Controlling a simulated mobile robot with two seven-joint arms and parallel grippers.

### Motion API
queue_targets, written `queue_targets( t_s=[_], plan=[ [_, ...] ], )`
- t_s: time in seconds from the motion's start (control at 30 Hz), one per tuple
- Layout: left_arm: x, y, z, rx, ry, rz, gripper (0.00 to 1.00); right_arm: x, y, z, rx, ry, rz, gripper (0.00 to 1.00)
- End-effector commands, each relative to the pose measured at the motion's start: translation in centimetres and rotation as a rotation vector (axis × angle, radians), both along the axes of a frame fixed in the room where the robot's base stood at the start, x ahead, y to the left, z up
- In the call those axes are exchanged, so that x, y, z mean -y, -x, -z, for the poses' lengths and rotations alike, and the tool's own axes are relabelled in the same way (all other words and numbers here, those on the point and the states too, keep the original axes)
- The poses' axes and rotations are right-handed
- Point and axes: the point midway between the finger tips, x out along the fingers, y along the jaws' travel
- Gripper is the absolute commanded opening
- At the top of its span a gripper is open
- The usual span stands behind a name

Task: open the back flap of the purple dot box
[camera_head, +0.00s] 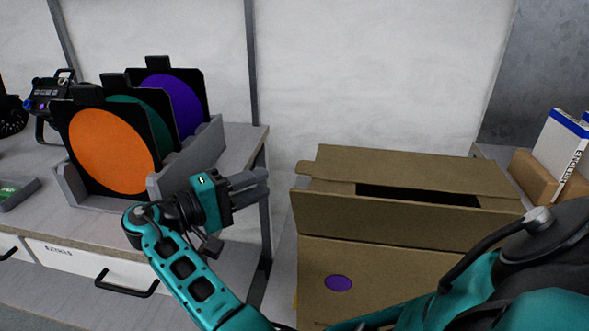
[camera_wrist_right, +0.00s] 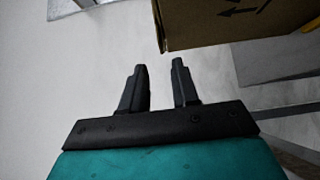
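The brown cardboard box with the purple dot (camera_head: 338,283) stands right of centre in the head view. Its front flap (camera_head: 390,220) stands up along the near edge. The back flap (camera_head: 415,167) is a slanted panel at the far side, with a dark gap (camera_head: 420,195) between the two. In the right wrist view my right gripper (camera_wrist_right: 159,70) is open and empty, and a box corner with printed arrows (camera_wrist_right: 235,15) shows at upper right.
A grey bench (camera_head: 105,228) at left bears a rack (camera_head: 170,180) with orange, green and purple filter frames, and a drawer (camera_head: 100,270) below. At right a white-and-blue carton (camera_head: 557,145) stands by a brown box (camera_head: 532,178). A pale wall (camera_head: 375,75) is behind.

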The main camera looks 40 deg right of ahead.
Motion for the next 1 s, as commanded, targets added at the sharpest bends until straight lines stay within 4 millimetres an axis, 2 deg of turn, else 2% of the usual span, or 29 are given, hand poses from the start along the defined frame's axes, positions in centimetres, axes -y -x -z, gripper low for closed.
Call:
queue_targets(
  t_s=[0.03,0.2,0.4,0.6,0.83,1.0],
  plan=[
    [-0.1,0.0,-0.1,0.000,-0.002,0.001,0.00,1.2,0.2,-0.1,0.003,0.003,0.002,0.30],
    [-0.2,0.0,0.0,0.001,-0.007,0.004,0.00,4.7,0.7,0.0,0.001,0.003,0.002,0.30],
    [-0.2,0.0,0.0,0.001,-0.010,0.005,0.00,7.5,1.0,0.0,-0.001,0.001,0.001,0.30],
    [-0.2,-0.1,-0.1,0.003,-0.009,0.005,0.00,8.6,1.1,0.0,0.000,0.001,-0.001,0.30],
    [-0.2,-0.1,-0.1,0.005,-0.009,0.005,0.00,8.6,1.1,0.0,0.000,0.001,-0.001,0.30],
    [-0.2,-0.2,-0.2,0.005,-0.006,0.004,0.00,8.6,1.1,0.0,0.000,0.001,-0.001,0.15]
  ],
)
